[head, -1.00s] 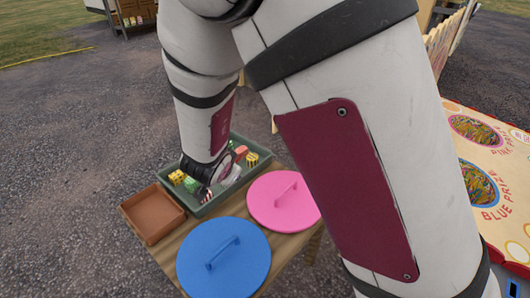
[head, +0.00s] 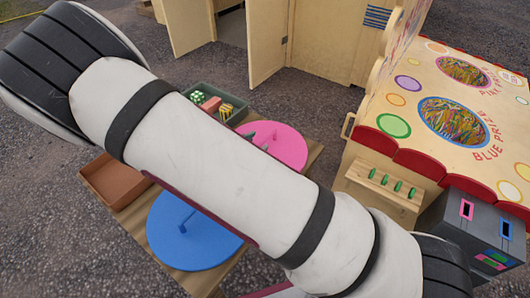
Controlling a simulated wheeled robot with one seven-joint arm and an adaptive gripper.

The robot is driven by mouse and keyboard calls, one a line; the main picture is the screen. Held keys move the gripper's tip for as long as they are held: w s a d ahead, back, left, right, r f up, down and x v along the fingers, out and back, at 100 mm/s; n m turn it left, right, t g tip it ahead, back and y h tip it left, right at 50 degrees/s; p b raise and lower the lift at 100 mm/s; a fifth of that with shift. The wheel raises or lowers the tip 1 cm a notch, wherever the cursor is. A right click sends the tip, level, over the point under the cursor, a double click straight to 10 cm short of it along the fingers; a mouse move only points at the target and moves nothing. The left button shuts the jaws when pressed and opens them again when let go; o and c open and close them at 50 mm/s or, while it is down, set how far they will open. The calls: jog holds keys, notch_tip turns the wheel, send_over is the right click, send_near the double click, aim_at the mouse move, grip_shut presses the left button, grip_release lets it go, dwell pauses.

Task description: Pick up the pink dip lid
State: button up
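The pink dip lid (head: 290,150) lies flat on the wooden table, its left part hidden behind my arm. Small dark green pieces at its left, beside my arm, look like parts of my gripper (head: 263,137). The rest of the gripper is hidden behind my arm, so I cannot tell whether it is open or shut, or whether it touches the lid's handle. The blue lid (head: 185,245) lies on the table nearer to me, partly covered by my arm.
A green crate (head: 241,113) holding patterned blocks stands behind the pink lid. An empty brown tray (head: 108,182) is at the table's left. A prize stall (head: 400,90) with a grey slotted box (head: 470,235) stands at the right. Gravel ground is open at the left.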

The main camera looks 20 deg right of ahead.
jog(key=b+x, duration=0.1)
jog(key=x, duration=0.3)
jog(key=b+x, duration=0.1)
jog(key=x, duration=0.2)
jog(key=shift+f+b, duration=0.35)
jog(key=shift+a, duration=0.1)
grip_shut()
